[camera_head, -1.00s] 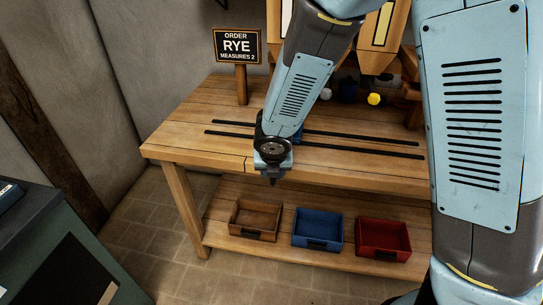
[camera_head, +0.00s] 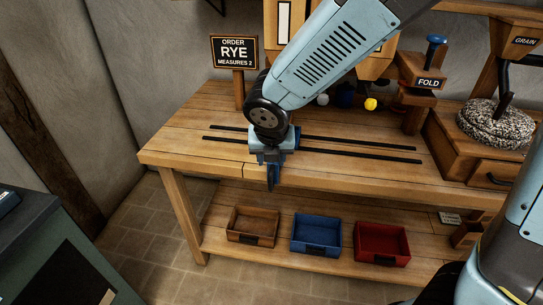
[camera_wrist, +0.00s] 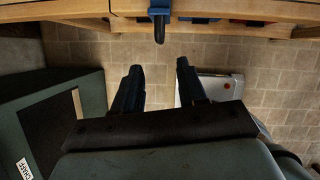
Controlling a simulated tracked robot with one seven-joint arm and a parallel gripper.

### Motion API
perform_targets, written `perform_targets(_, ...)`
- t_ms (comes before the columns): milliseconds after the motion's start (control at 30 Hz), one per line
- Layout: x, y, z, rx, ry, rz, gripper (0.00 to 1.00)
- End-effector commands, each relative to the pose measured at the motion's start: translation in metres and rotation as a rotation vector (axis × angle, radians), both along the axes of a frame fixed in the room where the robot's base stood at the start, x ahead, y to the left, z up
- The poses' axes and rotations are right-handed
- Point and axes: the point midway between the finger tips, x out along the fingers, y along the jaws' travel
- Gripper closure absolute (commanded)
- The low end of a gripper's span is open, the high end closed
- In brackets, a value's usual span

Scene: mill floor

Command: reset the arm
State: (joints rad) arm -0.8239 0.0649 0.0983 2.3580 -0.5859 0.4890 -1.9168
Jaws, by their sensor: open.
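My gripper (camera_head: 272,178) hangs in front of the wooden bench (camera_head: 185,140), near its front edge, with its fingers pointing down in the head view. In the wrist view my gripper (camera_wrist: 160,78) shows its two dark fingers spread apart, with nothing between them but tiled floor. A blue part with a dark tip (camera_wrist: 159,22) shows at the bench edge beyond the fingers; I cannot tell what it belongs to. My arm reaches in from the upper right.
On the lower shelf stand a brown tray (camera_head: 231,236), a blue tray (camera_head: 296,246) and a red tray (camera_head: 361,256). An order sign (camera_head: 234,66) reads RYE, measures 2. A FOLD post (camera_head: 420,90) and grain mill (camera_head: 480,155) stand right. A dark green cabinet (camera_head: 45,240) is at left.

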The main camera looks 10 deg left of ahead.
Motion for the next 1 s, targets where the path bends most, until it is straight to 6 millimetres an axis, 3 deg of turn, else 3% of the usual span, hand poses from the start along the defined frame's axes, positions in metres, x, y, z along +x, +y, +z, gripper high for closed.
perform_targets(467,0.000,-0.001,0.001,0.001,0.000,-0.003,0.59)
perform_targets(567,0.004,-0.008,0.007,0.018,-0.001,-0.053,0.59)
perform_targets(667,0.012,-0.029,0.020,0.068,0.000,-0.202,0.59)
perform_targets(833,0.027,-0.089,0.057,0.224,0.002,-0.640,0.59)
perform_targets(1000,0.027,-0.152,0.090,0.408,0.005,-1.110,0.59)
